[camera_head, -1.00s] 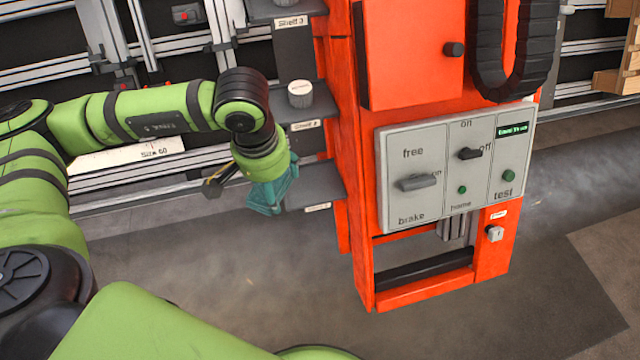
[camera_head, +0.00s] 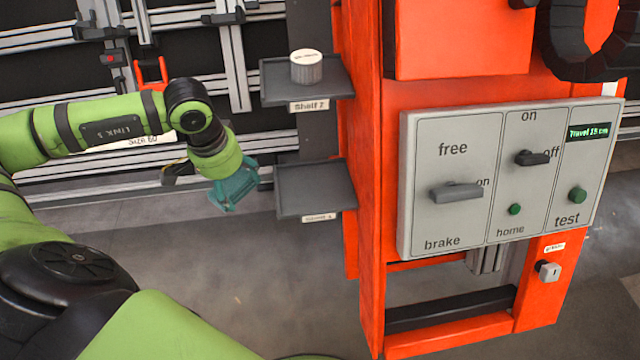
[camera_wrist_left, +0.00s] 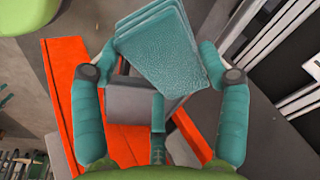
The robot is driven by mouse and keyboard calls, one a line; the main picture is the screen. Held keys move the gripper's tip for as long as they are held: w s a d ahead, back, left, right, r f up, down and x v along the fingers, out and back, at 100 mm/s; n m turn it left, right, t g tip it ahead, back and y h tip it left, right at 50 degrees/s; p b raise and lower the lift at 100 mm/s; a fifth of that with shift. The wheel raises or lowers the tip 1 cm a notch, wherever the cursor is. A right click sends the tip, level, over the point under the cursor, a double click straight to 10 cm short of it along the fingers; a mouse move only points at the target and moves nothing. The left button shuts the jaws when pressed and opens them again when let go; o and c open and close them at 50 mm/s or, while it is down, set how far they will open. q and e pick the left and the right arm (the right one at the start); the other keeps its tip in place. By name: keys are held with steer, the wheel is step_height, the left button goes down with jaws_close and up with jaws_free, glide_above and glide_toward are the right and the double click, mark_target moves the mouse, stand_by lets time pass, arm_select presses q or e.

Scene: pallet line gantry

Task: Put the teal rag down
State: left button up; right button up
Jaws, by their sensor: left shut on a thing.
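The teal rag (camera_wrist_left: 165,45) is a folded, layered cloth between the fingers of my left gripper (camera_wrist_left: 160,58) in the wrist view. The left gripper (camera_head: 233,189) is shut on it. In the head view, rag and fingers are both teal and hard to tell apart. They hang in the air just left of the lower grey shelf (camera_head: 316,186), with a small gap in the picture. That shelf is bare. My right gripper is not in view.
The upper shelf, Shelf 2 (camera_head: 275,82), holds a white-topped round container (camera_head: 306,68). Both shelves are on an orange gantry column (camera_head: 362,150). A grey control panel (camera_head: 421,130) with switches faces me at right. Aluminium rails (camera_head: 234,60) stand behind my left arm.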

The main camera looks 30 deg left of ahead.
arm_select(q)
glide_above(321, 189)
steer(key=s+a, duration=0.3)
steer(key=a, duration=0.1)
steer(key=shift+d, duration=0.25)
steer(key=w+d, duration=0.1)
steer(key=d, duration=0.1)
steer(key=w+d, duration=0.1)
steer(key=shift+w+d+f, duration=0.25)
steer(key=shift+w+d, duration=0.05)
steer(key=shift+f, duration=0.4)
steer(key=shift+a, duration=0.15)
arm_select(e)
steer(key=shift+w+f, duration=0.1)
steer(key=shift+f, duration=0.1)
arm_select(q)
steer(key=shift+f, duration=0.1)
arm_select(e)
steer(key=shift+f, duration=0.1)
arm_select(q)
steer(key=shift+f, duration=0.1)
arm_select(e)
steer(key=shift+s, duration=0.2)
arm_select(q)
steer(key=o, duration=1)
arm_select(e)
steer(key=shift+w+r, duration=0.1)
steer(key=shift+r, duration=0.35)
